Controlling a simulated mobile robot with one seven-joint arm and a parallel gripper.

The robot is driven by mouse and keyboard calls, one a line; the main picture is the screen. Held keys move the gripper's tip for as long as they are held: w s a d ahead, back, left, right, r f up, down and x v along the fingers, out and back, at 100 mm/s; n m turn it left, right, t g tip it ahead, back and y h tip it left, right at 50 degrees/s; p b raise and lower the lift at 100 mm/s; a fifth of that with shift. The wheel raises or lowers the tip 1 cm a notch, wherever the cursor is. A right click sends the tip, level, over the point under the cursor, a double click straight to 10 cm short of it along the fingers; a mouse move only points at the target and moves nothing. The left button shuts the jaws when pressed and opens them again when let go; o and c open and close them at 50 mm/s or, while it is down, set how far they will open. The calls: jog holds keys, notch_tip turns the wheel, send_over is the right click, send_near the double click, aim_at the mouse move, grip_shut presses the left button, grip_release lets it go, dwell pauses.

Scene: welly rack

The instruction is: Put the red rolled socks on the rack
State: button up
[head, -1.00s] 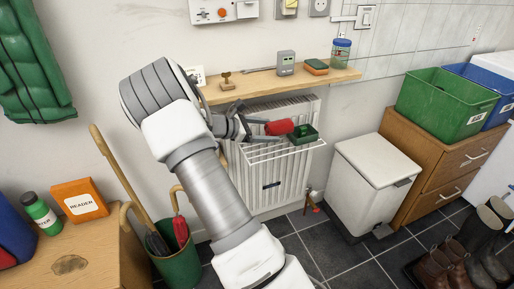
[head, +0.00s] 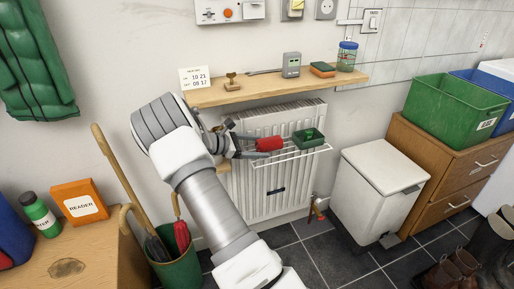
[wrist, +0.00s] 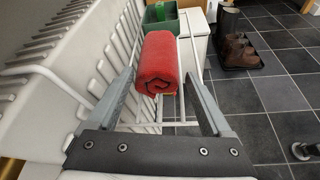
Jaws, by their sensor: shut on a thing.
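The red rolled socks (head: 269,144) form a red roll held between the fingers of my gripper (head: 255,146). In the wrist view the roll (wrist: 158,62) shows its dark spiral end towards me, and the gripper (wrist: 158,85) has a finger on each side of it. The rack (head: 290,157) is a white wire shelf hung on the front of the radiator; its wires also show in the wrist view (wrist: 186,60). The roll is low over the left part of the rack. I cannot tell whether it touches the wires.
A small green box (head: 309,138) sits on the rack's right part, just beyond the roll. A wooden shelf (head: 220,95) with small items runs above the radiator (head: 270,190). A white bin (head: 378,190) stands to the right, an umbrella stand (head: 176,262) to the left.

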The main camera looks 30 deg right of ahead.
jog(key=shift+f, duration=0.15)
jog(key=o, duration=1.1)
jog(key=shift+r, duration=0.25)
jog(key=p+v, duration=0.3)
jog(key=v, duration=0.9)
jog(key=s+a+r+m+t+y, duration=0.2)
jog(key=s+a+r+m+y, duration=0.2)
jog(key=s, duration=0.6)
jog(key=s+a+r+m+t+y, duration=0.3)
jog(key=s+a+r+m+y, duration=0.2)
jog(key=s, duration=0.6)
jog(key=s+a+r+m+t+y, duration=0.2)
jog(key=s+a+r+m+y, duration=0.2)
jog(key=s+a+r, duration=0.4)
jog(key=shift+s+a, duration=0.3)
jog(key=shift+s, duration=0.5)
jog(key=shift+s+a, duration=0.3)
jog(key=shift+s, duration=0.5)
